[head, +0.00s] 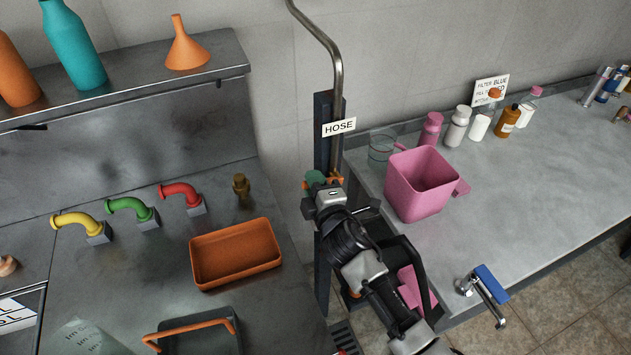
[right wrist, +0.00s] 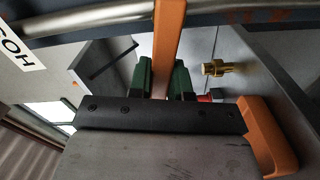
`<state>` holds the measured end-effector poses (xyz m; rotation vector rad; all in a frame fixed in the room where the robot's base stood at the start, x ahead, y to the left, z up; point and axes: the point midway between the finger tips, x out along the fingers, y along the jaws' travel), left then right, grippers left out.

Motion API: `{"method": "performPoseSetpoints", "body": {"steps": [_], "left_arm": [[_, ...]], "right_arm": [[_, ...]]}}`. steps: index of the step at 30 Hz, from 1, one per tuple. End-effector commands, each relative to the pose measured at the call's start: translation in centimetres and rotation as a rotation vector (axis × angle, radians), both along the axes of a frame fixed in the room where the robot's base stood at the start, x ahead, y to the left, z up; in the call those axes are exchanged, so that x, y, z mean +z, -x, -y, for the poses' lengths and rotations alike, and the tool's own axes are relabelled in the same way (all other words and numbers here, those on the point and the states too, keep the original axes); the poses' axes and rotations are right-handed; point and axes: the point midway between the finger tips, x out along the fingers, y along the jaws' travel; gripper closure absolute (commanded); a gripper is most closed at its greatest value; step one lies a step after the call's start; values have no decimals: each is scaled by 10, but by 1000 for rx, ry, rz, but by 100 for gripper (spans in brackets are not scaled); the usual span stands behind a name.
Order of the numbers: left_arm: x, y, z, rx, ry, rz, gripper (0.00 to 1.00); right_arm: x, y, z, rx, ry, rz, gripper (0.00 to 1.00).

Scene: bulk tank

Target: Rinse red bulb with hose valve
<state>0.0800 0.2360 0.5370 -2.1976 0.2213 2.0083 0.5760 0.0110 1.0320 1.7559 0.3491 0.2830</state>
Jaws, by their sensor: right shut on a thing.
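The hose valve shows as an orange lever (head: 335,179) on the dark upright post below the "HOSE" sign (head: 339,127). A bent metal pipe (head: 333,60) rises above it. My right gripper (head: 317,181) is at the lever; in the right wrist view its green fingertips (right wrist: 163,82) are shut on an orange bar (right wrist: 168,45), which looks like that lever. I cannot make out a red bulb for sure; a red pipe elbow (head: 181,192) stands on the left counter. My left gripper is not in view.
An orange tray (head: 236,265) and a dark tray with an orange handle (head: 195,328) lie on the left counter. A pink bin (head: 418,185) and several bottles stand on the right counter. A brass fitting (right wrist: 217,68) is near my right fingers.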

Motion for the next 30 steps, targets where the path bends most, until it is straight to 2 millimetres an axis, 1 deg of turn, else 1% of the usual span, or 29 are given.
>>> {"method": "performPoseSetpoints", "body": {"steps": [1, 3, 12, 29, 30], "left_arm": [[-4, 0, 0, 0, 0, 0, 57], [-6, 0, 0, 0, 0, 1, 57], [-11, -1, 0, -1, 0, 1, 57], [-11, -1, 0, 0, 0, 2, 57], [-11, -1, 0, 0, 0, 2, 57]], "right_arm": [[-5, 1, 0, 1, 31, 10, 100], [-8, 1, -1, 1, 71, 26, 100], [-14, 1, -1, 1, 185, 73, 100], [-16, 1, -1, 0, 214, 83, 100], [-16, 1, -1, 0, 214, 83, 75]]}}
